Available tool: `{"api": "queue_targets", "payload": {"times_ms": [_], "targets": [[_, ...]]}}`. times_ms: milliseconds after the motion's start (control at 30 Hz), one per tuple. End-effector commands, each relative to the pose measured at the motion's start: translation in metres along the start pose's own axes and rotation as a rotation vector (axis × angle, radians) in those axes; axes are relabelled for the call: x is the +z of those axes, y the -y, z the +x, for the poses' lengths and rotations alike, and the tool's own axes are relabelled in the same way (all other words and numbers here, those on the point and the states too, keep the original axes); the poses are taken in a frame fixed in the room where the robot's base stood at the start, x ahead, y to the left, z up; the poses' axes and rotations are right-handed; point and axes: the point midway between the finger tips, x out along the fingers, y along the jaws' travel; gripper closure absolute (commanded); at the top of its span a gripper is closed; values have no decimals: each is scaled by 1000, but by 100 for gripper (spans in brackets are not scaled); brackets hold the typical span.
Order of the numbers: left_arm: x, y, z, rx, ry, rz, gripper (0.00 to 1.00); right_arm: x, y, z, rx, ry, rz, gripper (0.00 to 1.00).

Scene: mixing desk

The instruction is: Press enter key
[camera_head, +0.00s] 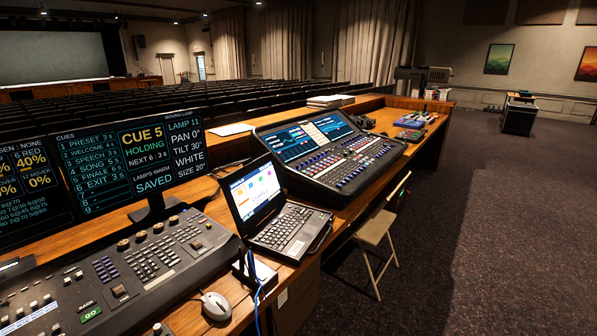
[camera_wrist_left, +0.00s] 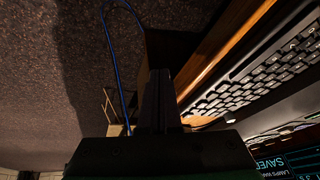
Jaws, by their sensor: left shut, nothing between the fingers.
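The laptop (camera_head: 262,215) stands open on the wooden desk, with its screen lit. Its black keyboard (camera_head: 290,228) faces right, toward the aisle. The enter key is too small to single out in the head view. In the left wrist view, a dark keyboard (camera_wrist_left: 275,80) with pale gaps runs up the right side, partly cut off by the frame. My left gripper (camera_wrist_left: 158,75) is dark, shut and empty in the wrist view. It appears beside the keyboard, with a gap between them in the picture. I cannot tell its height. My right gripper is not in view.
A lighting console (camera_head: 120,275) and a mouse (camera_head: 216,306) lie near the laptop. An audio mixer (camera_head: 335,155) stands beyond it. A blue cable (camera_head: 257,310) hangs at the desk's front edge; it also shows in the wrist view (camera_wrist_left: 106,60). A folding chair (camera_head: 375,228) stands beside the desk.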

Motion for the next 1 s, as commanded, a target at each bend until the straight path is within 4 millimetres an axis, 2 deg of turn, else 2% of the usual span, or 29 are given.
{"api": "queue_targets", "payload": {"times_ms": [67, 267, 367, 467, 567, 633, 700, 800, 900, 1000], "targets": [[19, -28, 2, 96, 84, 23, 100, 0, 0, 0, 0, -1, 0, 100], [45, -39, 83, 102, 135, 32, 100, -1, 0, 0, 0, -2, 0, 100], [67, -45, 127, 105, 155, 36, 100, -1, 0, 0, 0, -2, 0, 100], [101, -51, 173, 107, 181, 41, 100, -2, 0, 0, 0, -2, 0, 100], [152, -57, 219, 110, 213, 48, 100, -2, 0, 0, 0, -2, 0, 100], [196, -60, 246, 113, 238, 55, 100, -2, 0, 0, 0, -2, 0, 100], [243, -62, 264, 115, 261, 61, 100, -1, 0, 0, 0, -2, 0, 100], [299, -62, 273, 116, 286, 69, 100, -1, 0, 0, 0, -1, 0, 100], [332, -61, 273, 117, 299, 75, 100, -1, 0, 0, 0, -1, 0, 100], [344, -60, 272, 118, 302, 77, 100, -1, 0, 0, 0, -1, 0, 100]]}}
